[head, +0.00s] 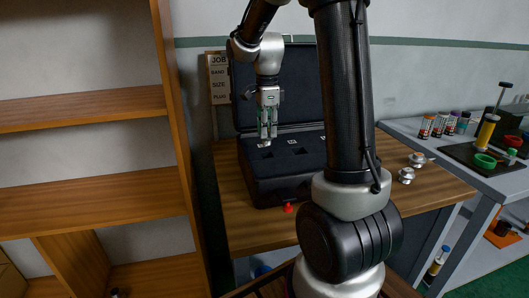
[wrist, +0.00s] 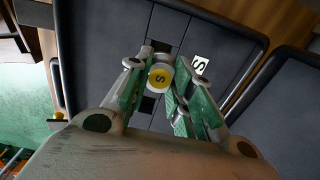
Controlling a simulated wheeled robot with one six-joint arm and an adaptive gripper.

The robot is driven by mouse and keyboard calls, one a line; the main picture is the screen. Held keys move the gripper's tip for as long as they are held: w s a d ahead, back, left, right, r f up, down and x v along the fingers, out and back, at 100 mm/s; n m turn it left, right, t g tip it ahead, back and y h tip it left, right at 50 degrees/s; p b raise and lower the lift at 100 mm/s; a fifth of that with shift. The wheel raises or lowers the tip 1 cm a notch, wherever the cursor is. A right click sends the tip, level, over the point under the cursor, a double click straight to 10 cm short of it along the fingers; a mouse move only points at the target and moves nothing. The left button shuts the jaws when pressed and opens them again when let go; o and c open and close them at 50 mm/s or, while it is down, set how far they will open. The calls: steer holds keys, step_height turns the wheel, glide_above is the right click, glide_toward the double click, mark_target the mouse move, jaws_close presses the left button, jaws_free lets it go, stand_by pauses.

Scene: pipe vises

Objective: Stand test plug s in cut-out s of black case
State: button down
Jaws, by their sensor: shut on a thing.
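The black case (head: 285,180) stands open on the wooden table, its lid upright behind. Its foam has several dark cut-outs with small white labels. My gripper (head: 267,134) points down over the left part of the foam. In the wrist view my gripper (wrist: 157,92) is shut on test plug s (wrist: 159,77), a pale plug with a yellow top marked S. The white S label (wrist: 200,65) lies on the foam just right of the plug. Dark openings (wrist: 148,104) show beside the plug. The plug's lower end is hidden, so I cannot tell whether it touches the foam.
Two silver fittings (head: 406,175) are on the table right of the case. A red knob (head: 288,207) is at the case's front. A grey side bench (head: 440,146) holds several coloured cylinders and a vise. A wooden shelf (head: 90,205) stands close on the left.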

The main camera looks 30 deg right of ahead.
mark_target(267, 144)
steer(key=shift+f, duration=2.9)
steer(key=shift+f, duration=0.2)
steer(key=c, duration=1.3)
jaws_free()
steer(key=shift+o, duration=0.2)
steer(key=shift+r, duration=0.1)
